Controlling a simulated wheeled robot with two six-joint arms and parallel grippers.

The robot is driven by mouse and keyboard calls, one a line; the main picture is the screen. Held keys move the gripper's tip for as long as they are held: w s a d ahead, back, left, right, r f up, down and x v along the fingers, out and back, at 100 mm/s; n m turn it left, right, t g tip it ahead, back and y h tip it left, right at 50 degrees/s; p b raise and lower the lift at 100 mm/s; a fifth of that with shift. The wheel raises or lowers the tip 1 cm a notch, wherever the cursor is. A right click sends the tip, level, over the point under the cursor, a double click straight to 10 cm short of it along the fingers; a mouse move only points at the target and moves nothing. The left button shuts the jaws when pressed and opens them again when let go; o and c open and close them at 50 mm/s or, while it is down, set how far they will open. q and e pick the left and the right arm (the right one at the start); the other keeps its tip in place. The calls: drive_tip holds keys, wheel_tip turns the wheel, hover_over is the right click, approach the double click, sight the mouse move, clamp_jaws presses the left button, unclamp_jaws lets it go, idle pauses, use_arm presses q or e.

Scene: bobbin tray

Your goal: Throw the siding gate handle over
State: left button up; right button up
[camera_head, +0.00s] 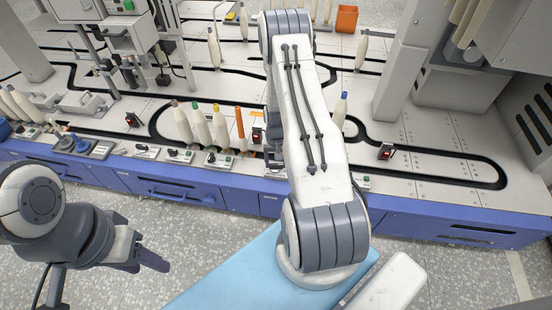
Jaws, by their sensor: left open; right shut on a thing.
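My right arm stretches over the middle of the tray line and hides much of what lies behind it. Only a sliver of my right gripper (272,158) shows at the left edge of that arm, low over the front of the deck. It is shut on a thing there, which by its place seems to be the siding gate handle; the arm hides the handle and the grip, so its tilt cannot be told. My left gripper (152,262) is open and empty in front of the blue front panel, over the floor.
Several bobbins (201,124) stand left of my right arm, one of them orange (240,128). A blue-tipped bobbin (340,110) stands to its right. A black track (440,152) loops across the pale deck. Small black-and-red units (386,152) stand beside it. An orange bin (347,18) is behind.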

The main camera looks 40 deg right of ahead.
sight(276, 165)
drive_tip(key=shift+m+p, duration=0.4)
drive_tip(key=shift+m, duration=0.5)
drive_tip(key=o, duration=1.4)
drive_tip(key=shift+r, duration=0.1)
wheel_tip(276, 165, up, 10)
drive_tip(key=p, duration=0.3)
drive_tip(key=shift+r+p, duration=0.15)
drive_tip(key=shift+p, duration=0.15)
